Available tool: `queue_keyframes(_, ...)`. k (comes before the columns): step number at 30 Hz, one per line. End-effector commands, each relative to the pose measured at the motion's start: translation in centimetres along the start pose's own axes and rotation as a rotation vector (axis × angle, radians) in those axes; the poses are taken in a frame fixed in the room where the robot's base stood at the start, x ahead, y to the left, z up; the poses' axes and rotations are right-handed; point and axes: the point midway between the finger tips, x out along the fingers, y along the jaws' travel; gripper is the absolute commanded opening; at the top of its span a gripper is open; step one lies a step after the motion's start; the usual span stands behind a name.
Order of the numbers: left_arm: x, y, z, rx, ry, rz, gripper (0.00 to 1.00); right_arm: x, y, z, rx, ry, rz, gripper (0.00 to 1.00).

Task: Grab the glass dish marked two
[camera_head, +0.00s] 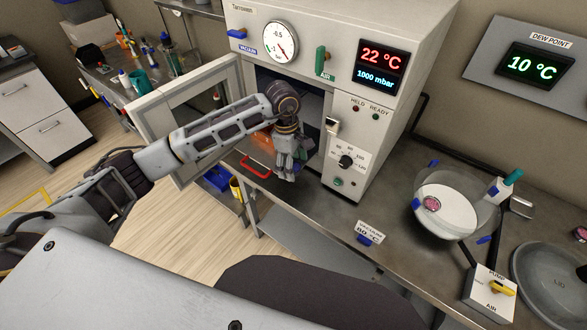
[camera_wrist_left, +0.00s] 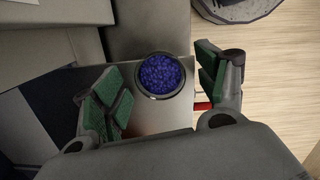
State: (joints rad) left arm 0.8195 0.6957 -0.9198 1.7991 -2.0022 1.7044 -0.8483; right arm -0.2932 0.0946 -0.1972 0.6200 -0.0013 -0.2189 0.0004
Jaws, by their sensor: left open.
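My left gripper (camera_head: 287,172) is open in front of the vacuum oven's opening (camera_head: 302,105). In the left wrist view my left gripper (camera_wrist_left: 165,100) has its green-padded fingers spread to either side of a round dish of blue beads (camera_wrist_left: 160,76). The dish sits upright on a bare metal plate (camera_wrist_left: 158,118), a little beyond the fingertips, and no contact shows. No number can be read on it. In the head view this dish is hidden by my gripper and arm. My right gripper is not in view.
The oven door (camera_head: 160,125) stands open on the left. A red handle (camera_head: 255,168) sticks out below the opening.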

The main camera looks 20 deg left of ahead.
Motion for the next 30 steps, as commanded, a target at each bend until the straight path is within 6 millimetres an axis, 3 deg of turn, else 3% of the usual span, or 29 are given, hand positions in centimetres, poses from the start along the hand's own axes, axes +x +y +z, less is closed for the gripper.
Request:
queue_keyframes(3, 0.0, 0.0, 0.0, 0.0, 0.0, 0.0, 0.73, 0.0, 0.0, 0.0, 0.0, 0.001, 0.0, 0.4)
queue_keyframes(15, 0.0, 0.0, 0.0, 0.0, 0.0, 0.0, 0.23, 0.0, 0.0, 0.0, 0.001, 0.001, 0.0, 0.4)
queue_keyframes(30, -1.2, 0.1, 0.2, 0.0, -0.001, 0.002, 0.23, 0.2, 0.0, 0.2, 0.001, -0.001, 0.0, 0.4)
